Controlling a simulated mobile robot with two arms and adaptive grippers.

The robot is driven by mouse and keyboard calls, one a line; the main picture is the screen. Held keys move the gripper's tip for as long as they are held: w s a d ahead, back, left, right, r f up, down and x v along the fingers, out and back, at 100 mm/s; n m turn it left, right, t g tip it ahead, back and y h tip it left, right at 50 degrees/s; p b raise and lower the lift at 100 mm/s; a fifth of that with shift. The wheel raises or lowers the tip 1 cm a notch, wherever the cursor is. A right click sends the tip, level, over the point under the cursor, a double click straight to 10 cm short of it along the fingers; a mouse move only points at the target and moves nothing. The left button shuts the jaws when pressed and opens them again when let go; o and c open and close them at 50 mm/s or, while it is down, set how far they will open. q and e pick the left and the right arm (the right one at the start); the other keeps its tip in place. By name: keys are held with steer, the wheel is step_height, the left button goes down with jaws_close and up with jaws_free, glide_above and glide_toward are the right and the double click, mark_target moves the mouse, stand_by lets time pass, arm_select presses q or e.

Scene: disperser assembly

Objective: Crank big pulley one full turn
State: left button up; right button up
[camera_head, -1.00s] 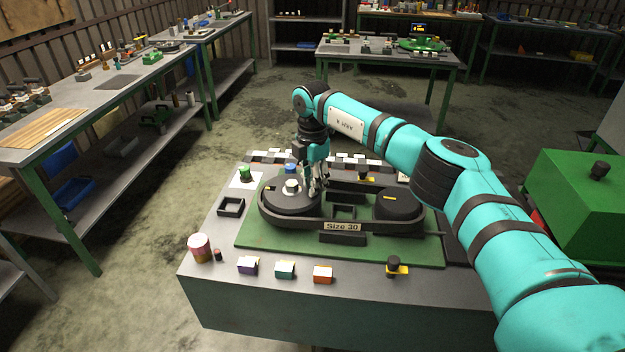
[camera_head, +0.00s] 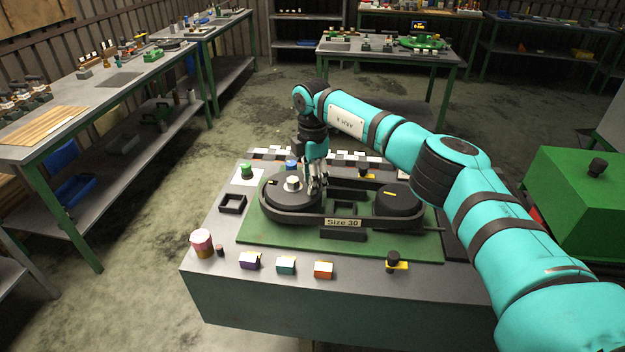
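The big pulley (camera_head: 284,199) is the wide dark disc at the left end of the "Size 30" assembly, with a pale hub (camera_head: 292,184) standing on it. A smaller dark pulley (camera_head: 399,200) with a yellow mark is at the right end. A black belt (camera_head: 300,219) runs around both. My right gripper (camera_head: 318,189) points down at the right side of the big pulley, just right of the hub. Its fingers are small and dark, so I cannot tell whether they grip anything. My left gripper is not in view.
The assembly sits on a green mat (camera_head: 270,236) on a grey table. Purple (camera_head: 250,260), teal (camera_head: 286,265) and orange (camera_head: 323,270) blocks, a pink can (camera_head: 202,243) and a black-and-yellow knob (camera_head: 394,262) line the front edge. A black square frame (camera_head: 232,203) lies left.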

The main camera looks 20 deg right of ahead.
steer(key=shift+o, duration=1.1)
step_height(320, 180, up, 12)
steer(key=shift+s+f, duration=0.1)
steer(key=shift+f, duration=0.05)
